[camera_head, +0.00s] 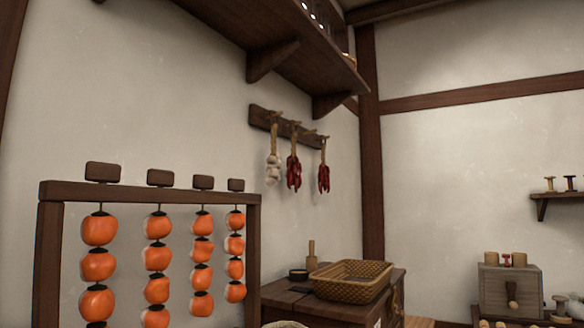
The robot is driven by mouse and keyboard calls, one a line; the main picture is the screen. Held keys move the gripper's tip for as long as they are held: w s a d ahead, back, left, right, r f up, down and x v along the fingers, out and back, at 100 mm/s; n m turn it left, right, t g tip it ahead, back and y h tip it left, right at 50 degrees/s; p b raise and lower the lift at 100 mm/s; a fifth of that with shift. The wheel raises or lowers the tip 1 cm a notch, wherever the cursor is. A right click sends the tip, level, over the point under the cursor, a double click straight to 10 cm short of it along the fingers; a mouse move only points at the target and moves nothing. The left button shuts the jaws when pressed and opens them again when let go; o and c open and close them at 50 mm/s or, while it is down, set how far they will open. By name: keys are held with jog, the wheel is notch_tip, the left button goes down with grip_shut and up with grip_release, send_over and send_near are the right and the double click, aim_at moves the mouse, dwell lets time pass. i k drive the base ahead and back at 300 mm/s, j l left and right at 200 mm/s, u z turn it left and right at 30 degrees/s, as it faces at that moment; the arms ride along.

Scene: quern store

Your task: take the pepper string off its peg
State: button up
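In the head view, a dark wooden peg rail (287,127) is fixed to the left wall under a shelf. A string of red peppers (294,174) hangs from one of its pegs, in the middle. A second red pepper string (324,179) hangs to its right, near the rail's right end. A pale string that looks like garlic (273,168) hangs close on the left of the middle string. All three hang apart from the cabinet below. My gripper is not in view.
Below stands a dark wooden cabinet (285,297) with a woven basket (351,283), a small dark bowl (298,275) and a wooden pestle (311,255). A rack of orange fruit strings (150,190) stands at left. A bracketed shelf (270,40) overhangs the rail.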

aim_at(294, 170)
jog(key=i+l+u, duration=0.1)
jog(key=l, duration=0.6)
jog(key=i+l+u, duration=0.1)
jog(key=l, duration=0.65)
jog(key=i+l, duration=0.2)
jog(key=l, duration=0.2)
jog(key=i+l+u, duration=0.15)
jog(key=l, duration=0.2)
jog(key=i+l, duration=0.25)
jog(key=l, duration=0.15)
